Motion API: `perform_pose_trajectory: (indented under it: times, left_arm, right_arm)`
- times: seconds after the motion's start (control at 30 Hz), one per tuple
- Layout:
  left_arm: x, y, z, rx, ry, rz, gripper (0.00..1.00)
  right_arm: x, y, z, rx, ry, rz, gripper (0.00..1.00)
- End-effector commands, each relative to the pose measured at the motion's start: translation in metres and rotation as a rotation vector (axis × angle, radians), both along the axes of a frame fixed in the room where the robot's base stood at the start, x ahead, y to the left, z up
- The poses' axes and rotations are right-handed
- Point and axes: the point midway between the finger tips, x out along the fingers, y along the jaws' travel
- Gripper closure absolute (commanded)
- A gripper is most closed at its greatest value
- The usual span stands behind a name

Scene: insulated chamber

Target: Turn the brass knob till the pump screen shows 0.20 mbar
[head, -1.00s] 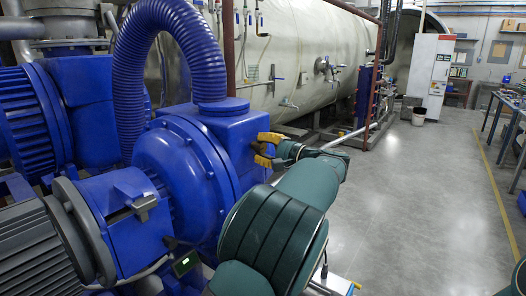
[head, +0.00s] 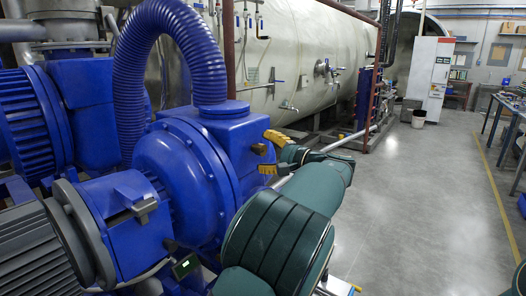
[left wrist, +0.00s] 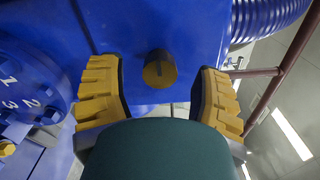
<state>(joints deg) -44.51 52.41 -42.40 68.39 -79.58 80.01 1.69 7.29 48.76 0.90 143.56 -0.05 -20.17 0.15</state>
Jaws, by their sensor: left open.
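The brass knob (left wrist: 159,69) sticks out from the blue pump housing. It stands between the two yellow fingers of my left gripper (left wrist: 156,66) in the left wrist view, with a clear gap on each side. In the head view my open left gripper (head: 270,153) is at the right face of the pump housing (head: 235,125), and the knob (head: 259,149) shows small beside the fingers. The pump screen (head: 185,265) is a small dark box with a green display at the bottom; its reading is too small to tell. My right gripper is not in view.
A thick blue ribbed hose (head: 125,75) arches above the pump. A blue flange with white numbers (left wrist: 25,95) is left of the gripper in the left wrist view. A large pale chamber (head: 300,60) lies behind. The grey floor (head: 420,210) at right is clear.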

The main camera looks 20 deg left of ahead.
Motion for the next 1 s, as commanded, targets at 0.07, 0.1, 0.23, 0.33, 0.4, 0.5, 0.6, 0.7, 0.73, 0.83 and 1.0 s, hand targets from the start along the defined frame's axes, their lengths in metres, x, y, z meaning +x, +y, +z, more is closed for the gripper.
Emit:
perform_pose_trajectory:
  times: [0.07, 0.1, 0.23, 0.33, 0.4, 0.5, 0.6, 0.7, 0.73, 0.83, 1.0]
  left_arm:
    - [-0.004, -0.015, 0.0, 0.001, 0.0, -0.005, 0.35]
    - [-0.007, -0.023, 0.0, 0.001, 0.0, -0.005, 0.35]
    - [-0.017, -0.048, 0.0, 0.0, 0.0, -0.004, 0.35]
    - [-0.023, -0.067, 0.0, 0.001, 0.0, -0.004, 0.35]
    - [-0.028, -0.077, 0.0, 0.0, 0.0, -0.004, 0.35]
    - [-0.032, -0.089, 0.0, 0.0, -0.001, -0.003, 0.35]
    - [-0.035, -0.097, 0.0, 0.0, -0.001, -0.001, 0.35]
    - [-0.036, -0.1, 0.0, 0.0, -0.001, -0.001, 0.35]
    - [-0.037, -0.101, 0.0, 0.0, -0.001, -0.001, 0.35]
    - [-0.037, -0.101, 0.0, 0.0, 0.0, -0.001, 0.35]
    - [-0.037, -0.101, 0.001, 0.0, 0.0, -0.001, 0.35]
  right_arm:
    - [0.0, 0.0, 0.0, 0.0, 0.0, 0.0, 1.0]
    - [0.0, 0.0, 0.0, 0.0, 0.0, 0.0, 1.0]
    - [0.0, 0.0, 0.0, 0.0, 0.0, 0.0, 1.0]
    - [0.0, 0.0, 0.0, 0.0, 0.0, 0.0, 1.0]
    - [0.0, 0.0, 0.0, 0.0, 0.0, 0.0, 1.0]
    - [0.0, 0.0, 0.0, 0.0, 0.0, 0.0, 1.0]
    - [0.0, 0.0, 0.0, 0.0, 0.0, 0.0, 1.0]
    - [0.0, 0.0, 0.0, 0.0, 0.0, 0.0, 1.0]
    - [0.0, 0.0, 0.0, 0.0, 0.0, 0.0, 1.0]
    - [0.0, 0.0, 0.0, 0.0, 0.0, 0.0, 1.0]
    - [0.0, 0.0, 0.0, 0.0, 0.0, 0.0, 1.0]
